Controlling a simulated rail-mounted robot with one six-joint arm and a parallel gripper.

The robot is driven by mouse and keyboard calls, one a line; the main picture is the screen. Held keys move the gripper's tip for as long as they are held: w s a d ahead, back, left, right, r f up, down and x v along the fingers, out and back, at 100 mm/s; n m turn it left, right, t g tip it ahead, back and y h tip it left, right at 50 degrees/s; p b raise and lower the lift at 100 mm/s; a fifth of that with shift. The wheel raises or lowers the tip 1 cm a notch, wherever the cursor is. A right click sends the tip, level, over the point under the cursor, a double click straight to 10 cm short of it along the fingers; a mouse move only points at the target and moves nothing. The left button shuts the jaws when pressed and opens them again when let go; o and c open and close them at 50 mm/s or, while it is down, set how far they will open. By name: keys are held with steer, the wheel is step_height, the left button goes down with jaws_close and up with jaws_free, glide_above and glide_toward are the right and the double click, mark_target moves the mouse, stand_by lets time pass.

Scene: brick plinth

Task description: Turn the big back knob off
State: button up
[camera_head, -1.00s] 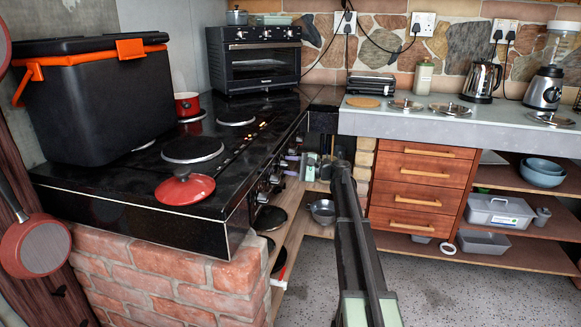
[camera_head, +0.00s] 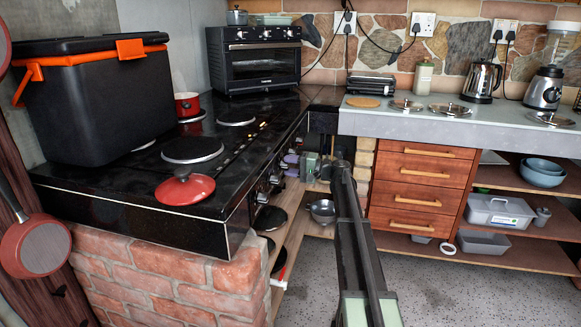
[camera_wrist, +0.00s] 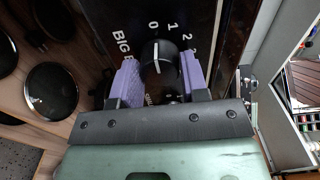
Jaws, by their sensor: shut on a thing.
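In the wrist view, a round black knob (camera_wrist: 160,64) with a white line sits on the stove's dark front panel (camera_wrist: 186,14). The white line points towards the printed 0, with 1 and higher numbers to its right. A label starting with "BIG" is partly hidden by a finger. My gripper (camera_wrist: 160,78) has a purple finger on each side of the knob and is shut on it. In the head view my gripper (camera_head: 291,160) is at the far part of the stove front, small and partly hidden, so the knob cannot be made out there.
The black stove top (camera_head: 150,195) carries a cool box (camera_head: 95,105), a red lid (camera_head: 185,190), a red pot (camera_head: 188,104) and a small oven (camera_head: 255,60). Shelves with pans (camera_head: 270,217) lie below the knobs. Wooden drawers (camera_head: 420,185) stand to the right of my arm.

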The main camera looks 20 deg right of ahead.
steer(key=o, duration=0.9)
steer(key=v, duration=1)
steer(key=shift+s+d, duration=0.25)
steer(key=shift+d, duration=0.05)
